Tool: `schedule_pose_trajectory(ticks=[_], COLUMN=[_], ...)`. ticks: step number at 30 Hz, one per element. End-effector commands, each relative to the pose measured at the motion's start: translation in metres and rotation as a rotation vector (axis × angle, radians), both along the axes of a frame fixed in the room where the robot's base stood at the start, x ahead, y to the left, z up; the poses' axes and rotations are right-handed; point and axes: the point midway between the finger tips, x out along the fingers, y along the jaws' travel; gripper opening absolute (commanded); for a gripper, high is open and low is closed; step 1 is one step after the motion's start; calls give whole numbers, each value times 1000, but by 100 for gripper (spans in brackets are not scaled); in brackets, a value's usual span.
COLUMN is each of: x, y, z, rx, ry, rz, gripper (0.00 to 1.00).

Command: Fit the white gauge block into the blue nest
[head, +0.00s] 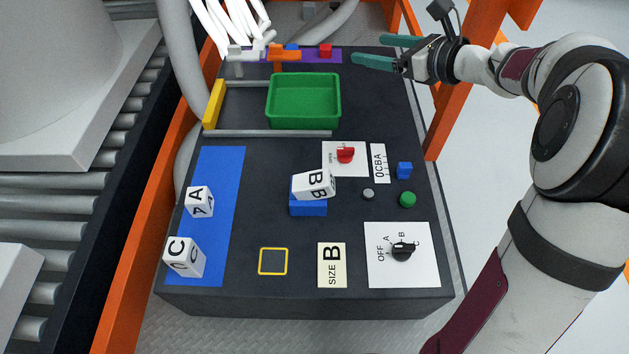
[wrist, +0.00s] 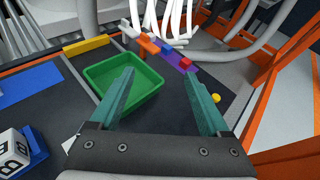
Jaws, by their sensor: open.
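A white gauge block marked B (head: 315,185) rests on the blue nest (head: 308,208) near the middle of the bench. Its edges look askew to the nest, and I cannot tell how far it sits in. The block (wrist: 12,150) and nest (wrist: 38,151) are cut off at the wrist view's lower left. Two more white blocks, A (head: 199,202) and C (head: 185,257), stand on the blue mat (head: 222,170). My gripper (head: 368,49) is open and empty beyond the bench's far right, well away from the nest; its teal fingers also show in the wrist view (wrist: 159,73).
A green tray (head: 303,124) stands at the back, with a yellow block (head: 214,104) left of it. A SIZE B card (head: 332,265), a selector dial (head: 402,250) pointing near B, a red switch (head: 345,155) and a green button (head: 407,200) occupy the right side.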

Motion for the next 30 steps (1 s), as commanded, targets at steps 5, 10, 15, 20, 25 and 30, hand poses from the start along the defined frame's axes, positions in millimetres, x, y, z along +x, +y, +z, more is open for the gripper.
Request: schedule_pose_trajectory(ticks=[5, 10, 15, 20, 25, 30], x=[70, 27, -83, -172, -203, -204], y=[-53, -77, -8, 70, 96, 96], z=[71, 75, 42, 41, 37, -12], rx=[198, 491, 704, 722, 698, 696], ry=[2, 253, 765, 1197, 1346, 1348], rz=[-707, -1320, -1765, -1961, -2016, -2020], gripper=[80, 80, 80, 80, 80, 80])
